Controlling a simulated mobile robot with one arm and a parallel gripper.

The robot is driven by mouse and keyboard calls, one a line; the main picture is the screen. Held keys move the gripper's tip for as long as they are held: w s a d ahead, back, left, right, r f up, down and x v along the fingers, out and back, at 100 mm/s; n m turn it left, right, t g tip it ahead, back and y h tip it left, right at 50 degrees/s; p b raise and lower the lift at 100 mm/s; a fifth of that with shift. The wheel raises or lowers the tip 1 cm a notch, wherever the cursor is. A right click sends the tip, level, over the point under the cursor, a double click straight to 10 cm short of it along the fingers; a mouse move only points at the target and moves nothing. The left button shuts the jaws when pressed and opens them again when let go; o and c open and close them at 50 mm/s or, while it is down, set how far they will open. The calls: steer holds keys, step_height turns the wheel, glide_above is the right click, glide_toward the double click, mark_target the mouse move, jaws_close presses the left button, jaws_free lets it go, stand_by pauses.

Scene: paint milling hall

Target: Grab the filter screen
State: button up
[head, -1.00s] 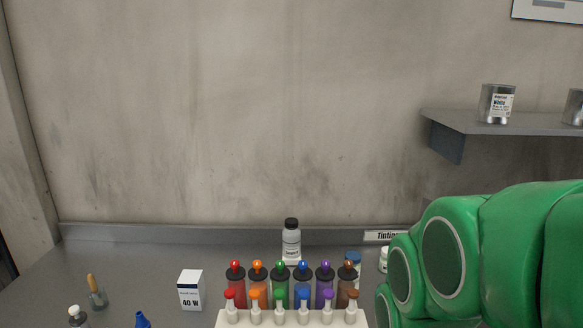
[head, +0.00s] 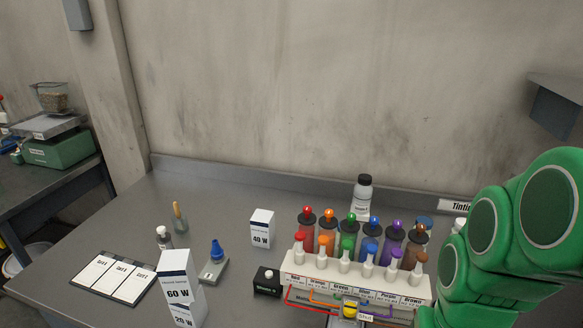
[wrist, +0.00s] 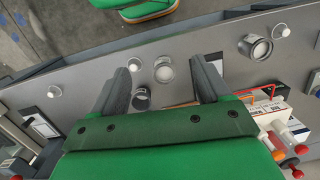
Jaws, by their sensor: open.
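I cannot pick out a filter screen for certain in either view. My gripper (wrist: 160,68) shows in the wrist view with its two grey fingers wide apart and nothing held between them. A small round metal cup (wrist: 164,70) and a dark-rimmed round piece (wrist: 141,98) lie in the gap between the fingers as seen from the wrist, apparently beyond them. Another round metal cup (wrist: 255,47) is to the right. In the head view my gripper is out of frame; only my green arm shows at right.
A white rack (head: 345,278) of coloured tint bottles stands on the grey bench (head: 130,205). Left of it are a 40 W box (head: 262,229), a 60 W box (head: 178,285), a blue-capped item (head: 216,258) and a card board (head: 110,275). A green scale (head: 60,148) stands far left.

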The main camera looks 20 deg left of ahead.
steer(key=w+a+m+y, duration=0.1)
steer(key=w+a+m, duration=0.1)
steer(key=w+a, duration=0.5)
steer(key=w+a+m+t+y, duration=0.1)
steer(key=w+a+m+y, duration=0.1)
steer(key=w+a, duration=0.6)
steer(key=w+a+f+m+y, duration=0.1)
steer(key=w+a+m, duration=0.2)
steer(key=w+a, duration=0.4)
steer(key=shift+w+a+t+y, duration=0.15)
steer(key=shift+a+y, duration=0.05)
steer(key=shift+a, duration=1.65)
steer(key=shift+w+a+t+y, duration=0.1)
steer(key=shift+a+t+y, duration=0.1)
steer(key=shift+a, duration=1.65)
steer(key=w+a+f+m+y, duration=0.1)
steer(key=w+a+f+m, duration=0.15)
steer(key=a, duration=0.55)
steer(key=w+a+f+m+y, duration=0.1)
steer(key=w+a+m, duration=0.2)
steer(key=a, duration=0.5)
steer(key=m+t+y, duration=0.1)
steer(key=m, duration=0.5)
glide_toward(167, 238)
steer(key=x, duration=0.3)
steer(key=shift+m+x, duration=0.25)
steer(key=shift+x, duration=4.4)
steer(key=shift+a, duration=0.1)
